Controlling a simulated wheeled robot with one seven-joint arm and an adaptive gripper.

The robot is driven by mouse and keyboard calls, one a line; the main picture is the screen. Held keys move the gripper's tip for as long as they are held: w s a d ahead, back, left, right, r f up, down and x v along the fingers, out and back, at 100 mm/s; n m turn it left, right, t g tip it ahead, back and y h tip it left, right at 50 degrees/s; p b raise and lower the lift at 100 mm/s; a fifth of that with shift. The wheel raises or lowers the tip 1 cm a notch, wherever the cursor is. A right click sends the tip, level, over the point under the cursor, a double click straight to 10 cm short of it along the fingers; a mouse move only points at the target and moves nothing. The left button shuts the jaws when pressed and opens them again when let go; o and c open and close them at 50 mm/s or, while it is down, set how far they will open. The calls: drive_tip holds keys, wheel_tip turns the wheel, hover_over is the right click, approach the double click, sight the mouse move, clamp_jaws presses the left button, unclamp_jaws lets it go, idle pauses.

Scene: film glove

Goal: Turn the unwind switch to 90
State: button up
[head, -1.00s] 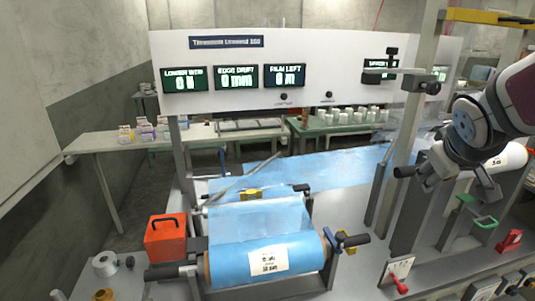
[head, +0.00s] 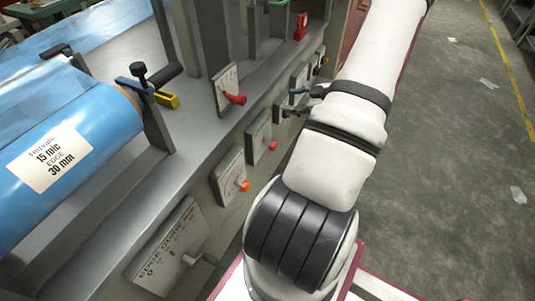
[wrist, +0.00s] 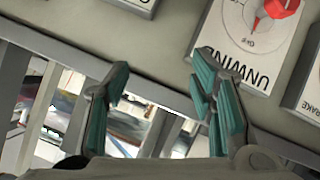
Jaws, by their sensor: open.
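The unwind switch shows at the top right of the wrist view as a white plate marked UNWIND (wrist: 235,45) with a red knob (wrist: 278,8), which the top edge partly cuts off. An "Off" mark is readable below the knob. My gripper (wrist: 160,82) is open and empty, its two teal-padded fingers apart, below and left of the knob and not touching it. In the head view my gripper (head: 292,106) is beside the row of panels on the machine's front. I cannot tell which of those panels is the unwind one.
A plate ending in "RAKE" (wrist: 309,95) is at the wrist view's right edge. In the head view, the edge guide panel (head: 165,250), an orange-knob panel (head: 228,178) and a red-knob panel (head: 260,138) line the machine's front. The floor (head: 450,150) right of my arm is largely clear.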

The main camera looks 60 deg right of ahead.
drive_tip(key=s+a+f+t+y+b, duration=0.1)
drive_tip(key=s+a+f+t+b, duration=0.2)
drive_tip(key=s+f, duration=0.45)
drive_tip(key=m+t+y+b, duration=0.1)
drive_tip(key=t+y+b, duration=0.1)
drive_tip(key=t+b, duration=0.15)
approach(275, 147)
drive_tip(key=shift+g+h, duration=0.4)
drive_tip(key=shift+g, duration=0.05)
drive_tip(key=w+b, duration=0.1)
drive_tip(key=w, duration=0.2)
drive_tip(key=w+b, duration=0.1)
drive_tip(key=w, duration=0.3)
drive_tip(key=w+b, duration=0.1)
drive_tip(key=w, duration=0.2)
drive_tip(key=shift+w+a+r+b, duration=0.3)
drive_tip(key=shift+b, duration=0.05)
drive_tip(key=shift+c, duration=0.2)
drive_tip(key=c, duration=1.1)
